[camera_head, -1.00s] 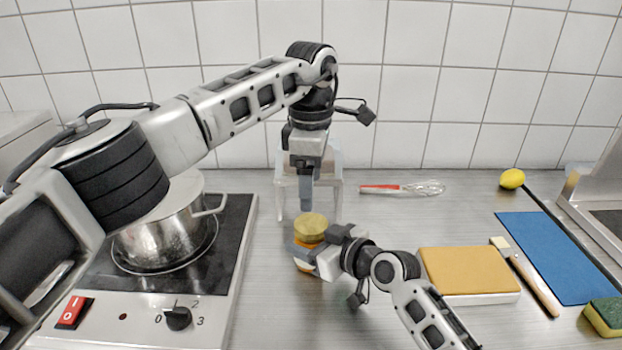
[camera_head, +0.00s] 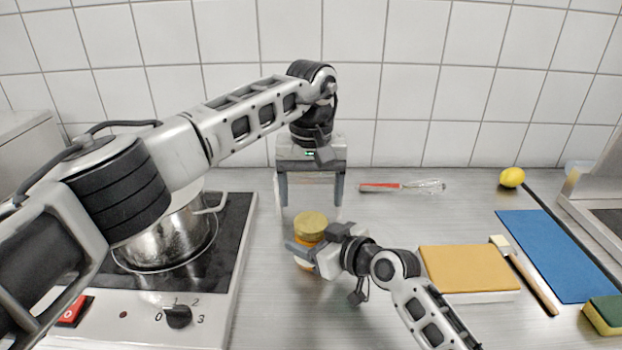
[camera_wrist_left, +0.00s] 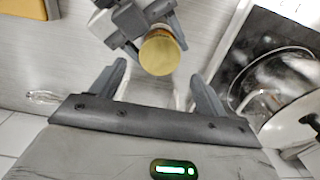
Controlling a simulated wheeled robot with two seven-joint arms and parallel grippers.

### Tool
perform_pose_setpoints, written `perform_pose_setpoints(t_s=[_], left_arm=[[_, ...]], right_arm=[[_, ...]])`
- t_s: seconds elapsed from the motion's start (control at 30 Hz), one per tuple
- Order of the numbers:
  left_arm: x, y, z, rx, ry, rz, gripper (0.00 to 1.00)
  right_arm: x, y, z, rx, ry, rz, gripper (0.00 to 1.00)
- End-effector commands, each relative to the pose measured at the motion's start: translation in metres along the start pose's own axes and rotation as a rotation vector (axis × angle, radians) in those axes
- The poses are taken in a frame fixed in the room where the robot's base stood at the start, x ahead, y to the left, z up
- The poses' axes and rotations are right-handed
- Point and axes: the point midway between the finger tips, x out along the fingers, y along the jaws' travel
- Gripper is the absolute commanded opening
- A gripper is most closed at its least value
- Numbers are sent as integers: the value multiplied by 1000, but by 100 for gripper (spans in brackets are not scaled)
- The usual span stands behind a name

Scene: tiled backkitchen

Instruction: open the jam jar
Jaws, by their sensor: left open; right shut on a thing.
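The jam jar (camera_head: 309,240) has a gold lid (camera_head: 310,222) on top and stands upright on the steel worktop. My right gripper (camera_head: 300,254) is shut on the jar's body, below the lid. My left gripper (camera_head: 311,206) is open and empty, pointing down above and behind the jar. In the left wrist view the gold lid (camera_wrist_left: 160,52) lies ahead of the open left fingers (camera_wrist_left: 160,84), apart from them. Part of the jar's body is hidden by the right gripper.
A pot (camera_head: 170,238) stands on the hob at left. A whisk (camera_head: 402,187) lies behind. A cutting board (camera_head: 468,268), a brush (camera_head: 525,275), a blue mat (camera_head: 556,255), a sponge (camera_head: 606,312) and a lemon (camera_head: 512,178) are at right. A clear container stands behind my left gripper.

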Motion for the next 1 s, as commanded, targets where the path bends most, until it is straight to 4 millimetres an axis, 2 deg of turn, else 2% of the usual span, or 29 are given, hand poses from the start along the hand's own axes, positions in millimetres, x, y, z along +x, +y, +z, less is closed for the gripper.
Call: perform_pose_setpoints(t_s=[0.1,0.3,0.43,0.7,0.87,1.0], left_arm=[[21,0,0,-1,-3,0,75],[44,0,0,-3,-1,0,75],[51,0,0,-3,-1,-1,75],[52,0,0,-3,0,0,75],[52,0,0,-4,0,0,31],[52,0,0,-4,0,-1,29]], right_arm=[[0,0,1,1,-2,0,0],[0,0,1,0,-2,0,0],[0,0,1,0,-2,0,0],[0,0,1,0,-2,0,0],[0,0,1,1,-2,0,0],[0,0,1,1,-2,0,0]])
